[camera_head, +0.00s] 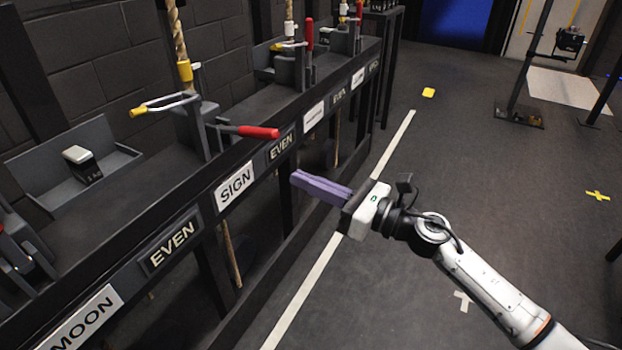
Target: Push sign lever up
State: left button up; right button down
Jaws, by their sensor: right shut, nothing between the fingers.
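The sign lever has a red handle (258,132) that sticks out roughly level over the front edge of the black rack. My right gripper (296,178), with purple fingers, is shut and empty. It is in front of the rack, below and to the right of the red handle, apart from it in the picture. My left gripper is not in view.
Further back, another red lever (309,36) stands upright. A weight block (82,164) sits in a tray at left. The floor (450,160) right of the rack is mostly clear.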

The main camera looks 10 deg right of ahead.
aim_at(244, 132)
jog(key=w+a+r, duration=0.4)
jog(key=w+a, duration=0.1)
jog(key=shift+a+r, duration=0.2)
dwell(0.3)
